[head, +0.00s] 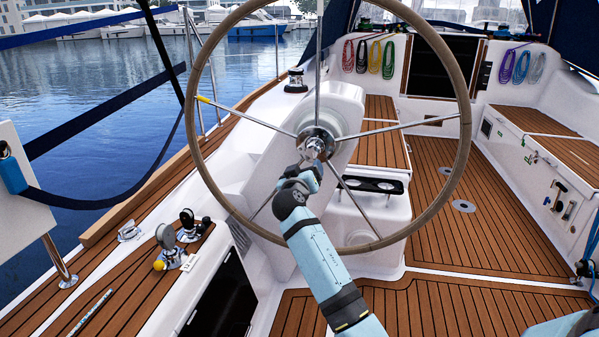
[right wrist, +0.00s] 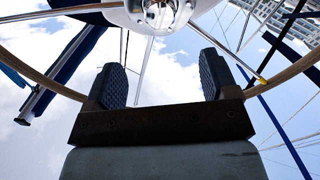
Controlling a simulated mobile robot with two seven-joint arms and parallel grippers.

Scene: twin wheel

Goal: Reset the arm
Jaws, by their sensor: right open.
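My right gripper (head: 308,168) is at the end of a pale blue arm reaching up from the bottom middle of the head view. It is just in front of the hub (head: 316,140) of a large steering wheel (head: 193,125). In the right wrist view my right gripper (right wrist: 165,75) is open, its two dark ribbed pads wide apart with nothing between them. The shiny hub (right wrist: 158,12) shows above the pads, apart from them. Whether any part of the gripper touches the wheel in the head view is hard to tell. My left gripper is not in view.
Thin spokes run from the hub to the brown rim around my right arm. A white pedestal (head: 345,105) stands behind the wheel. The wooden cockpit floor (head: 470,250) at the right is clear.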

